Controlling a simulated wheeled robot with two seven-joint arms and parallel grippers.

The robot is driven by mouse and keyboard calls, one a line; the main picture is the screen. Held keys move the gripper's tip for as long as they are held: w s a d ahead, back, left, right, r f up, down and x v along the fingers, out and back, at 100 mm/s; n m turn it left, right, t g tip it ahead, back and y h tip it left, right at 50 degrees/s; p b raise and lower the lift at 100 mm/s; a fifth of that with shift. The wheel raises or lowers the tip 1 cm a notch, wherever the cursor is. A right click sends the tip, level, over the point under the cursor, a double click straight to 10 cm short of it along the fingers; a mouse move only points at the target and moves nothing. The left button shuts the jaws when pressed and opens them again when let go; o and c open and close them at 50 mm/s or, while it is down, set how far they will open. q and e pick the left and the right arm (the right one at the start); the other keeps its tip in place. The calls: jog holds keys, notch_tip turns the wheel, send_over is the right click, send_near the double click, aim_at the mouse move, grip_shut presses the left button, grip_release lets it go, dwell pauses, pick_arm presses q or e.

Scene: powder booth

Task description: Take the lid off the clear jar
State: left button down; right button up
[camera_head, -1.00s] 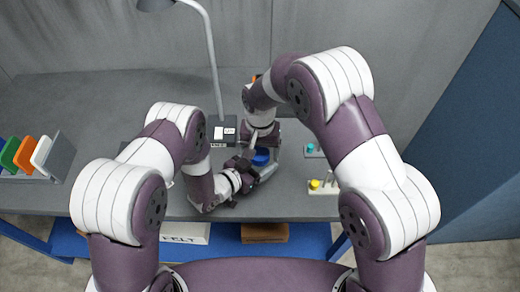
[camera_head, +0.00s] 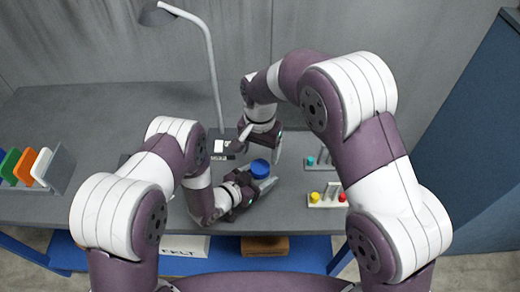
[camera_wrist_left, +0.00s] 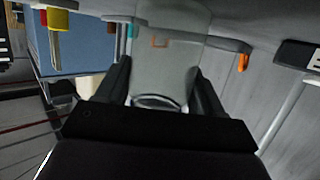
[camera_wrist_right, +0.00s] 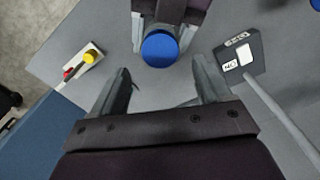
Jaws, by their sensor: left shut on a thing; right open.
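The clear jar's blue lid (camera_head: 260,168) shows near the table's front edge, and from above in the right wrist view (camera_wrist_right: 160,48). My left gripper (camera_head: 257,187) is shut on the jar below the lid. In the left wrist view a pale, see-through body with a rim (camera_wrist_left: 160,102), which looks like the jar, sits between the left fingers (camera_wrist_left: 163,80). Most of the jar is hidden by the gripper and lid. My right gripper (camera_head: 262,142) is open and empty. In its wrist view the spread fingers (camera_wrist_right: 163,80) stand apart from the lid.
A black box with white labels (camera_wrist_right: 238,57) lies beside the jar near the lamp pole (camera_head: 210,70). Peg boards with yellow and red (camera_head: 327,199) and teal (camera_head: 309,161) knobs stand right. A rack of coloured panels (camera_head: 60,165) stands left.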

aim_at(260, 166)
notch_tip(260, 166, down, 6)
jog(key=shift+f, duration=0.15)
jog(key=c, duration=1.1)
jog(key=n, duration=0.3)
jog(key=o, duration=1.2)
